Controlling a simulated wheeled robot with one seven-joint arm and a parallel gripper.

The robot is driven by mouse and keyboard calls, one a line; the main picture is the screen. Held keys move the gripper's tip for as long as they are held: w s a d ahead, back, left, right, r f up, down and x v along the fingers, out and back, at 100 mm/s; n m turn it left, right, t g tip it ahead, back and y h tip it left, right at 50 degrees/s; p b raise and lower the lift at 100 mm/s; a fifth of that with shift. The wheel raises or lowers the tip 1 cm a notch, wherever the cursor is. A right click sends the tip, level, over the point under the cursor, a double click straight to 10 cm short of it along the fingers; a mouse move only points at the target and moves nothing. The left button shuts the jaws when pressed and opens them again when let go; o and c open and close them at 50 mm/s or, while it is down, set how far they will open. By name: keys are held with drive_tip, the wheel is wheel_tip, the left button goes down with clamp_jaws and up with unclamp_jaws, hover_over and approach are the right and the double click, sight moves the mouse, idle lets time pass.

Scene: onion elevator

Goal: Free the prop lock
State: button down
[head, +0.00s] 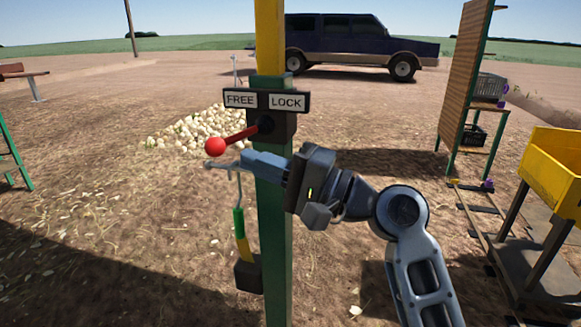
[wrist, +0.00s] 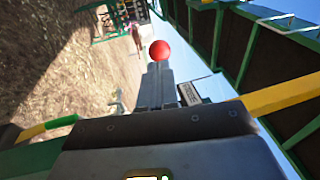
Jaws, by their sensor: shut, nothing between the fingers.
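The prop lock lever (head: 240,135) is a red arm with a red ball knob (head: 215,146). It slants left and slightly down from a dark pivot block, on the side of the FREE label (head: 241,99); the LOCK label (head: 287,102) is to the right. My gripper (head: 246,159) is shut and empty, just below the lever and right of the knob. In the wrist view the knob (wrist: 160,50) appears just beyond my closed fingertips (wrist: 157,70). I cannot tell whether they touch the lever.
The green post (head: 274,240) carries the sign, with a yellow bar above. A handle with green and yellow parts (head: 240,225) hangs left of it. An onion pile (head: 200,128) lies behind. A yellow bin (head: 560,155) stands right. Ground at left front is open.

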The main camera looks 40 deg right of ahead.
sight(224, 150)
drive_tip(key=x, duration=0.2)
drive_tip(key=shift+w+a, duration=0.2)
drive_tip(key=shift+w, duration=0.1)
drive_tip(key=shift+w+a, duration=0.1)
